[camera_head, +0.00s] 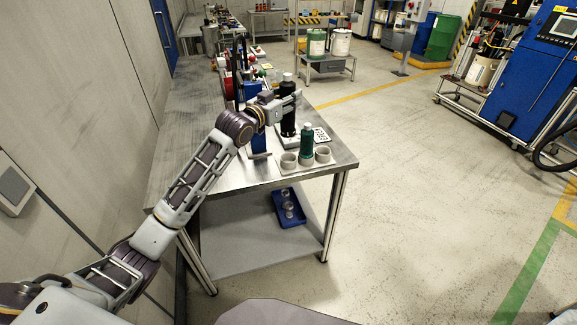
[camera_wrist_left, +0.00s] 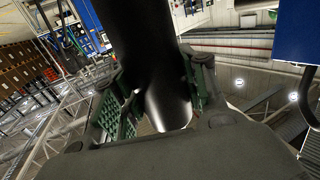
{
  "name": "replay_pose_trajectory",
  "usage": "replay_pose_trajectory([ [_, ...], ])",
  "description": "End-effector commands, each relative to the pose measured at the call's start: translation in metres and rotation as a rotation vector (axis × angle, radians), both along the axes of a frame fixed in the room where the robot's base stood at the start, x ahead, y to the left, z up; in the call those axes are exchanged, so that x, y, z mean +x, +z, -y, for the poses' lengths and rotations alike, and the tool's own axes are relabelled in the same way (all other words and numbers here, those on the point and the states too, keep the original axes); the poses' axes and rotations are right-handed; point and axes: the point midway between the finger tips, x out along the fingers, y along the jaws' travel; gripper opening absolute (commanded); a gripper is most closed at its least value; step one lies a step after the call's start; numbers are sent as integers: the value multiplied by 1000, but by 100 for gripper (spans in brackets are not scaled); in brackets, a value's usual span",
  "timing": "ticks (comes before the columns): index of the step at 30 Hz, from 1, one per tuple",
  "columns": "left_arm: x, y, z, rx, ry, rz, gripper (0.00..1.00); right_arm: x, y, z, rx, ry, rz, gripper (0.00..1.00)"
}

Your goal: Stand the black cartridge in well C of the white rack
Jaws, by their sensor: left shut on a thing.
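In the left wrist view the dark cylinder (camera_wrist_left: 145,40) sits between my two green-padded fingers (camera_wrist_left: 160,95). The white rack (camera_head: 305,168) is at the near right corner of the table, nearer than the cartridge. A green cartridge (camera_head: 306,142) stands at the rack, between pale round wells (camera_head: 289,160) and (camera_head: 323,154). I cannot read well letters. My right gripper is not in view.
A blue upright block (camera_head: 258,140) stands left of the rack. A white plate with dark holes (camera_head: 321,135) lies behind it. A blue tray (camera_head: 288,208) sits on the lower shelf.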

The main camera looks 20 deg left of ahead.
Motion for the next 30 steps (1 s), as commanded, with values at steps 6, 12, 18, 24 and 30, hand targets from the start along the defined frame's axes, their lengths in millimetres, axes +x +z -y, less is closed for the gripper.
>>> replay_pose_trajectory([
  [6,5,-33,2,-3,-14,0,10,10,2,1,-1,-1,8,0],
  [12,5,-37,2,-1,-16,3,10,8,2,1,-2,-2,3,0],
  [18,5,-37,2,-1,-16,3,10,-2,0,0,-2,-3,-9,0],
  [24,5,-49,2,-2,-16,-2,10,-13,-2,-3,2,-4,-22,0],
  [30,5,-74,2,-1,-16,0,10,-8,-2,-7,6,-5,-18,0],
])
